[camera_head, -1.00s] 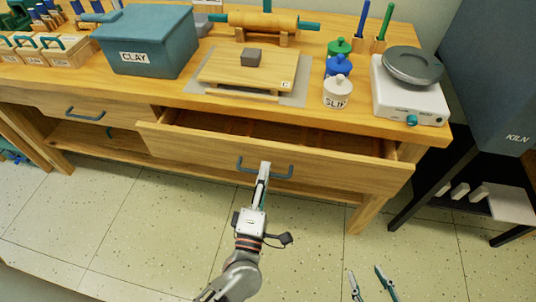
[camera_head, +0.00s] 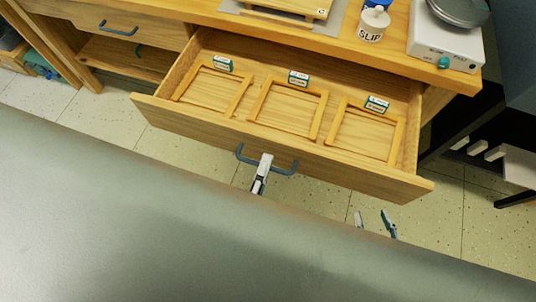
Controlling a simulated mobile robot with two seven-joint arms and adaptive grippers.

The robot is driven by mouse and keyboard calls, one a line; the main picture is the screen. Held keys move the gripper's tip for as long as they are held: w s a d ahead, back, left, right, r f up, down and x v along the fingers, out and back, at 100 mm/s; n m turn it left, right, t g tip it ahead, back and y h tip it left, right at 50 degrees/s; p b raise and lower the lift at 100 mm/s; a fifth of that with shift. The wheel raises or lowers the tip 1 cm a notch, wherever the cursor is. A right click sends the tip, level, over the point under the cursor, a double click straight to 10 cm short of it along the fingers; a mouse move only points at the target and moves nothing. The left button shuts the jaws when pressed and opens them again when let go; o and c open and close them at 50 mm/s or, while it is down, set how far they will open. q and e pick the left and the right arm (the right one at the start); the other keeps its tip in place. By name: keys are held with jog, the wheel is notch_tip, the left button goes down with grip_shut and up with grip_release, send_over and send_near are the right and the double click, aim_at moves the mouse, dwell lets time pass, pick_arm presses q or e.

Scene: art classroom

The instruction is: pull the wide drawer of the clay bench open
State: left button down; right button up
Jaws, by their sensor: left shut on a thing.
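The wide wooden drawer (camera_head: 285,155) of the clay bench (camera_head: 385,62) is pulled well out in the head view. Its inside shows several wooden frames with small labels at the back. My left gripper (camera_head: 265,160) is shut on the drawer's blue-grey bar handle (camera_head: 284,170), near the handle's middle. My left arm behind the gripper is hidden. My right gripper (camera_head: 371,214) shows only its two fingertips, apart and empty, below the drawer front. They are clear of the drawer.
A narrower drawer (camera_head: 95,22) at the left is closed. On the bench top stand a slip jar (camera_head: 373,25), a scale (camera_head: 445,45) and a board (camera_head: 285,8). A dark stand is at the right. Speckled floor shows below the drawer.

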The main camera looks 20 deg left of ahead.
pick_arm(q)
jog(key=shift+s, duration=0.2)
jog(key=c, duration=2.2)
grip_release()
jog(key=shift+r, duration=0.1)
